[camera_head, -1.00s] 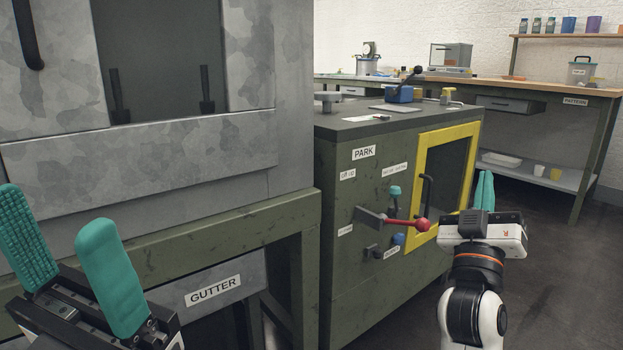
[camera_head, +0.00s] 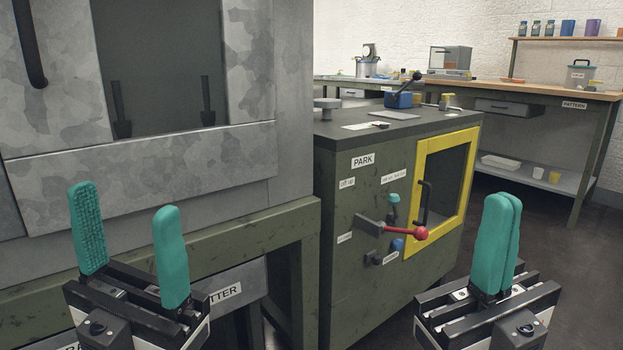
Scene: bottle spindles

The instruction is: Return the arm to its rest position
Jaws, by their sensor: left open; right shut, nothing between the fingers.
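My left gripper (camera_head: 130,240) is at the lower left, with its two teal fingers upright and wide apart. Nothing is between them. It is in front of the grey machine and partly covers the gutter label. My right gripper (camera_head: 498,243) is at the lower right, with its teal fingers upright and pressed together, holding nothing. It is to the right of the green cabinet (camera_head: 345,270) and stands apart from the red-knobbed lever (camera_head: 420,233) in the picture.
The green cabinet carries a PARK label (camera_head: 363,161), a teal knob (camera_head: 393,198), a blue knob (camera_head: 397,245) and a yellow-framed door (camera_head: 468,142). The grey machine (camera_head: 150,170) fills the left. A workbench (camera_head: 540,91) stands behind. Dark floor lies open at right.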

